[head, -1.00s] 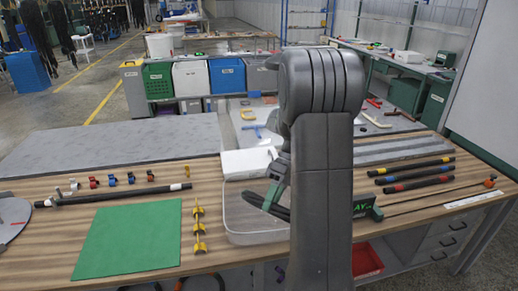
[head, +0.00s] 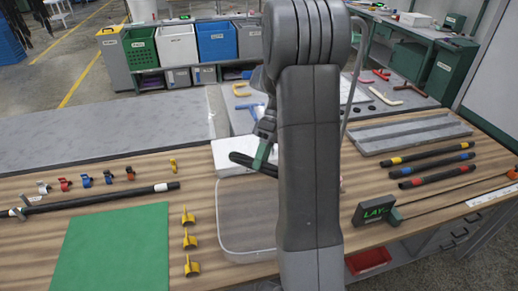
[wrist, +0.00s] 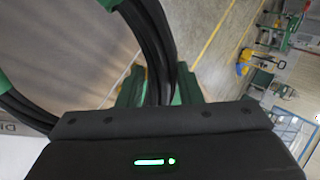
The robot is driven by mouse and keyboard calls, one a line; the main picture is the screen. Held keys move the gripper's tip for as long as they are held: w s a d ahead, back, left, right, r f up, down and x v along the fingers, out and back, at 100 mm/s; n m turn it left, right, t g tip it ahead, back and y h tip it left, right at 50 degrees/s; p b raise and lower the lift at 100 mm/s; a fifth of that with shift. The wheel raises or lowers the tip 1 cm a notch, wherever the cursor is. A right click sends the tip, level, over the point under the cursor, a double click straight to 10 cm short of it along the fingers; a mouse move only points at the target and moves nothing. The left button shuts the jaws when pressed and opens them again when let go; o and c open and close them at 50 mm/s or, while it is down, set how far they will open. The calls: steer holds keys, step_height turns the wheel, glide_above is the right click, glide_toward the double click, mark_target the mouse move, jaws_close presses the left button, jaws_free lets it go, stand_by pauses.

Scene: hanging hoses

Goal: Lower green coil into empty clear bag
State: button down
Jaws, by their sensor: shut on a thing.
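My gripper (head: 262,152) has green jaws and is shut on a coil of black hose (head: 241,158). In the head view the coil hangs above the far edge of a clear, shallow, open container (head: 229,215) on the table, which looks empty; my arm covers its right side. In the wrist view the black coil (wrist: 150,40) passes between the jaws (wrist: 160,88) and loops out of frame on the left, with green bands on it. I see no clear bag other than this container.
A white box (head: 229,155) stands behind the container. Yellow clips (head: 190,240) and a green mat (head: 115,250) lie left. A dark "LAY" display (head: 374,210) and banded black rods (head: 438,168) lie right. My arm hides the middle.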

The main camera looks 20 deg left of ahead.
steer(key=s+f+t+b, duration=0.2)
steer(key=f+b, duration=0.3)
steer(key=f, duration=0.3)
steer(key=s+f+t+b, duration=0.2)
steer(key=f+b, duration=0.3)
steer(key=f, duration=0.3)
steer(key=s+f+t+b, duration=0.2)
steer(key=s+f+b, duration=0.1)
steer(key=f+b, duration=0.2)
steer(key=shift+s+a+f+t+h+b, duration=0.15)
steer(key=shift+s+a+f+t+h, duration=0.05)
steer(key=shift+f, duration=0.5)
steer(key=shift+s+a+f+t+h+b, duration=0.15)
steer(key=shift+s+a+f+t+h, duration=0.05)
steer(key=shift+f, duration=0.5)
steer(key=f+b, duration=0.1)
steer(key=b, duration=0.1)
steer(key=f+t+b, duration=0.1)
steer(key=f, duration=0.1)
steer(key=f+t+b, duration=0.1)
steer(key=b, duration=0.1)
steer(key=shift+s+f+b, duration=0.3)
steer(key=shift+s+b, duration=0.05)
steer(key=shift+s, duration=0.05)
steer(key=c, duration=0.9)
jaws_free()
steer(key=shift+r, duration=0.1)
